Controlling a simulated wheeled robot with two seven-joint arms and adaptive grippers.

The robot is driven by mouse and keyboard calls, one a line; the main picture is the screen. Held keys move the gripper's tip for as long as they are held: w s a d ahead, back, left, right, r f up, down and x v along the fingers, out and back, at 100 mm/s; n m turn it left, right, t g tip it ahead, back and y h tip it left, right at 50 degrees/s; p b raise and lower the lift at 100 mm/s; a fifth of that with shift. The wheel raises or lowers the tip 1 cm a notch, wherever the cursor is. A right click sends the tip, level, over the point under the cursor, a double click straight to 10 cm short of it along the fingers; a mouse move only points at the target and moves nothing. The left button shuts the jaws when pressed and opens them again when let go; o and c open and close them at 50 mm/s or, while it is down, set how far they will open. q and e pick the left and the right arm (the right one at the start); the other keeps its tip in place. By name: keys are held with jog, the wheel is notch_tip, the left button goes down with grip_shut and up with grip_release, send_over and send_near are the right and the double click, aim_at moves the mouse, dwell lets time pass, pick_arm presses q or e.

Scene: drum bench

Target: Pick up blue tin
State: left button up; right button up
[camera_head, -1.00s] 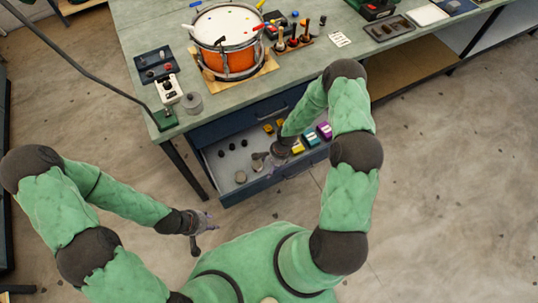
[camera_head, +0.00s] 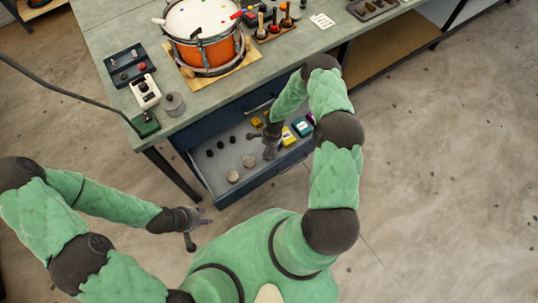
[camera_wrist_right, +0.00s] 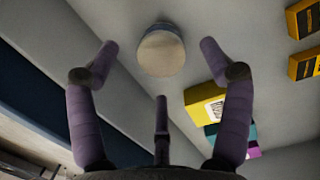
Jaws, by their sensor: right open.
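In the right wrist view a round tin (camera_wrist_right: 161,50) stands on the drawer floor, with a pale tan top and a narrow grey-blue side. My right gripper (camera_wrist_right: 158,48) is open and empty, its purple fingers spread on either side of the tin in that view, apart from it. In the head view my right gripper (camera_head: 268,151) is over the open drawer (camera_head: 214,182). My left gripper (camera_head: 196,221) hangs empty, fingers apart, left of the drawer.
A yellow box (camera_wrist_right: 203,102), a teal box (camera_wrist_right: 212,130) and a purple box sit right of the tin in the wrist view. More yellow boxes (camera_wrist_right: 304,18) are beyond. Several dark knobs (camera_head: 221,145) lie in the drawer. The bench (camera_head: 105,42) above carries a drum (camera_head: 205,45).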

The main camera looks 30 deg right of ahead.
aim_at(269, 152)
jog(key=shift+f+b, duration=0.9)
jog(key=shift+f, duration=1.75)
jog(key=shift+a, duration=0.1)
jog(key=c, duration=1.3)
